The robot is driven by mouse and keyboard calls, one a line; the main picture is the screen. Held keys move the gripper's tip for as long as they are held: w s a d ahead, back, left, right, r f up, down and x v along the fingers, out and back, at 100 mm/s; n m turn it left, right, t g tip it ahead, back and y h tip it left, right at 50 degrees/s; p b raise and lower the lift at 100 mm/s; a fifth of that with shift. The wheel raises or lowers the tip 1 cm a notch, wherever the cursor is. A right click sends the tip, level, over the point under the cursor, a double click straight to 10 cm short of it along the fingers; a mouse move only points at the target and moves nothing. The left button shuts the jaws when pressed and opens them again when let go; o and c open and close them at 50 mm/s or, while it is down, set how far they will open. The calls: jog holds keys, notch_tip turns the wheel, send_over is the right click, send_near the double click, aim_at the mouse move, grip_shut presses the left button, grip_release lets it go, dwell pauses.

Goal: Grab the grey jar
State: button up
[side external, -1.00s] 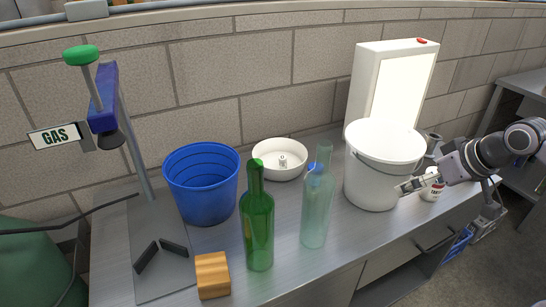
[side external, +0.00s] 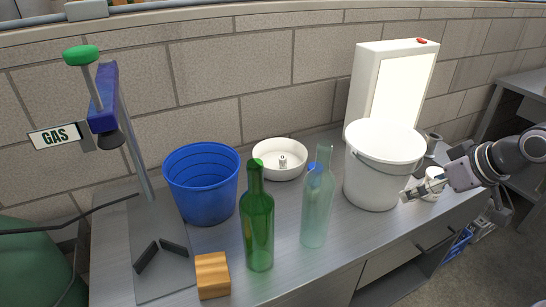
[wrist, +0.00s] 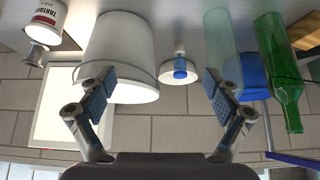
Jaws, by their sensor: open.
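The grey jar (side external: 432,145) stands at the back right of the bench in the side view, partly hidden behind the white bucket (side external: 376,180). In the wrist view, a small grey vessel (wrist: 37,55), which looks like the same jar, shows at the far left beside a white tub (wrist: 43,18). My gripper (side external: 410,191) is at the bench's right end, in front of the tub and beside the bucket. In the wrist view my gripper (wrist: 158,82) is open, with nothing held between its fingers. The grey jar lies outside the fingers, to their left.
The lit white panel (side external: 400,90) stands behind the bucket. A green bottle (side external: 258,225), a clear bottle (side external: 317,205), a blue bucket (side external: 201,185), a white dish (side external: 279,160) and a wooden block (side external: 212,275) occupy the bench farther left.

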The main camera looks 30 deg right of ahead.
jog(key=w+d+r+m+g+h, duration=0.1)
jog(key=w+d+r+m+h, duration=0.15)
jog(key=w+d+r, duration=0.6)
jog(key=w+d+f+m+g, duration=0.1)
jog(key=w+d+m, duration=0.1)
jog(key=d, duration=0.8)
jog(key=w+d+f+m+g, duration=0.1)
jog(key=w+d+m, duration=0.1)
jog(key=d, duration=0.7)
jog(key=s+d+f+m+g, duration=0.1)
jog(key=s+d+f+m, duration=0.1)
jog(key=d, duration=0.8)
jog(key=s+d+f+m, duration=0.1)
jog(key=d+f+m, duration=0.15)
jog(key=d, duration=0.75)
jog(key=shift+n+h, duration=0.5)
jog(key=shift+h, duration=0.05)
jog(key=f, duration=0.5)
jog(key=w+f, duration=0.1)
jog(key=f, duration=1.1)
jog(key=shift+w+f, duration=0.1)
jog(key=shift+w, duration=0.1)
jog(key=shift+s+x, duration=0.15)
jog(key=shift+x, duration=1.2)
jog(key=shift+s+x, duration=0.2)
jog(key=shift+x, duration=1.15)
jog(key=shift+f, duration=0.15)
